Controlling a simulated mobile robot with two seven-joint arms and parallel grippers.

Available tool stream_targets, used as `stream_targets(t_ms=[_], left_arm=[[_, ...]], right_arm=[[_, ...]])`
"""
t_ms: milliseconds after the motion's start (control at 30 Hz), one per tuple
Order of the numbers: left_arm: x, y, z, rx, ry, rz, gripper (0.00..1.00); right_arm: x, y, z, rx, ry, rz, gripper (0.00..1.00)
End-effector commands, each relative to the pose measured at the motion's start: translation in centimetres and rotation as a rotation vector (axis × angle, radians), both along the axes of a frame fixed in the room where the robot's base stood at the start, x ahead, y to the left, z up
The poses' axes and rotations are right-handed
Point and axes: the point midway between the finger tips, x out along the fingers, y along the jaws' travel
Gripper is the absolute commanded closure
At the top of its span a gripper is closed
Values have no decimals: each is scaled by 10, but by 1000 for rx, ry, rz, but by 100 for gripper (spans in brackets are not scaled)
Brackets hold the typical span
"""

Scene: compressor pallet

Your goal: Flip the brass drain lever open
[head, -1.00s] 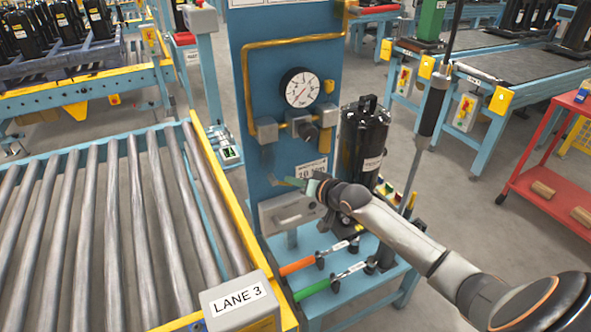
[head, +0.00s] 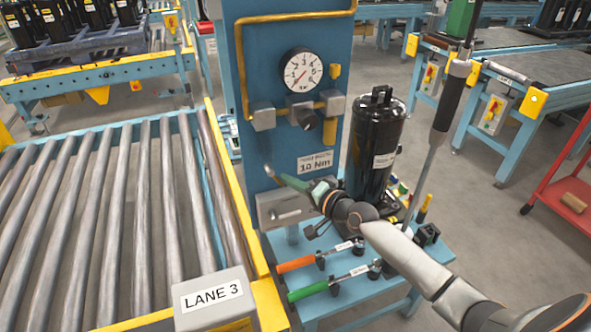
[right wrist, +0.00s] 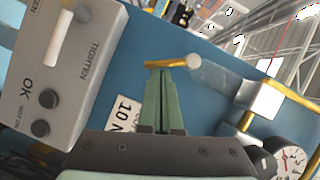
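The brass drain lever (right wrist: 172,62) shows in the right wrist view as a short yellow bar on a round grey pivot (right wrist: 196,63). It lies across the fingertips of my right gripper (right wrist: 161,76). The green fingers are together with hardly any gap. I cannot tell whether the tips touch the lever. In the head view my right gripper (head: 306,187) is in front of the blue panel (head: 262,75), below the 10 Nm label (head: 315,163). There the lever is small and hard to separate from the fingers. My left gripper is not in view.
A pressure gauge (head: 302,70) and brass pipe (head: 285,111) are higher on the panel. A grey control box (head: 285,208) is just below the gripper. A black compressor (head: 376,150) stands to the right. Orange (head: 296,264) and green (head: 308,291) handled tools lie below. A roller conveyor is left.

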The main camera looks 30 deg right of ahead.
Motion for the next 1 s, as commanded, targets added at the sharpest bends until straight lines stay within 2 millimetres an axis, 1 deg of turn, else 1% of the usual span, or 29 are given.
stream_targets(t_ms=[33, 100, 167, 300, 400, 500, 700, 1000], left_arm=[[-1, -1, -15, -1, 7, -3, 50], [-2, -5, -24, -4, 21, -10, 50], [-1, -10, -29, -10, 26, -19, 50], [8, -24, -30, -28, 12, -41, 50], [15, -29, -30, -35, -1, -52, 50], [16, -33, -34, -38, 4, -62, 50], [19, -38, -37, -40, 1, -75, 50], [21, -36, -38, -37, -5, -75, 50]], right_arm=[[0, 4, -9, 37, -5, 1, 100], [0, 7, -11, 86, -11, 2, 100], [0, 10, -12, 128, -16, 2, 100], [1, 13, -14, 212, -24, 1, 100], [1, 15, -15, 263, -30, 2, 100], [1, 17, -15, 308, -34, 2, 100], [1, 19, -15, 368, -42, 1, 100], [1, 20, -13, 394, -45, 1, 100]])
